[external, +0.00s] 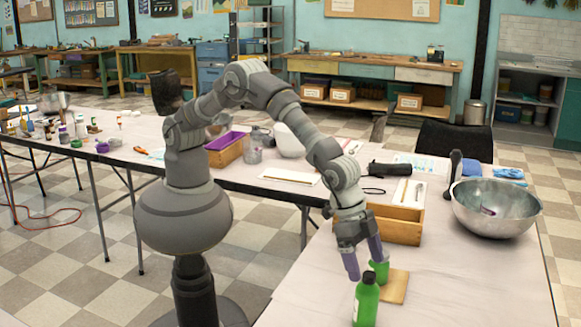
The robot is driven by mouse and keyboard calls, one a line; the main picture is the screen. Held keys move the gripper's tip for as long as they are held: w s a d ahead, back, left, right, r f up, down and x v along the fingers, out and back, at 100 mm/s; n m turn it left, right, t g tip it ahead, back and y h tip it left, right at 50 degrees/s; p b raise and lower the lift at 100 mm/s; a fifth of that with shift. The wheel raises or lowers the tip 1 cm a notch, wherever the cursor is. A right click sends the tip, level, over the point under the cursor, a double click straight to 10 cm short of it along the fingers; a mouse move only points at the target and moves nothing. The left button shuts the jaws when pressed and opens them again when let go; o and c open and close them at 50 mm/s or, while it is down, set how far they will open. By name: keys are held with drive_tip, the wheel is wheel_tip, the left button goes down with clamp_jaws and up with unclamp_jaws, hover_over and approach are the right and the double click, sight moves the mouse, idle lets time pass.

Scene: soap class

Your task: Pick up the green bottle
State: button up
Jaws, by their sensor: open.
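A thin wooden board (396,290) lies right of the bottle. A wooden box (400,226) stands behind my gripper, and a large metal bowl (497,205) is at the right. The tabletop (470,285) at front right is clear.

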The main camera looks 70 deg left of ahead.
sight(371, 290)
drive_tip(key=b+x, duration=0.1)
drive_tip(key=x, duration=0.1)
drive_tip(key=b+x, duration=0.1)
drive_tip(key=x, duration=0.2)
drive_tip(key=b+x, duration=0.1)
drive_tip(key=x, duration=0.2)
drive_tip(key=shift+s+a+f, duration=0.2)
drive_tip(key=shift+a+f, duration=0.05)
drive_tip(key=shift+f, duration=0.05)
drive_tip(key=shift+a+r, duration=0.1)
drive_tip(key=shift+r, duration=0.05)
drive_tip(key=shift+c, duration=0.7)
drive_tip(key=c, duration=1.2)
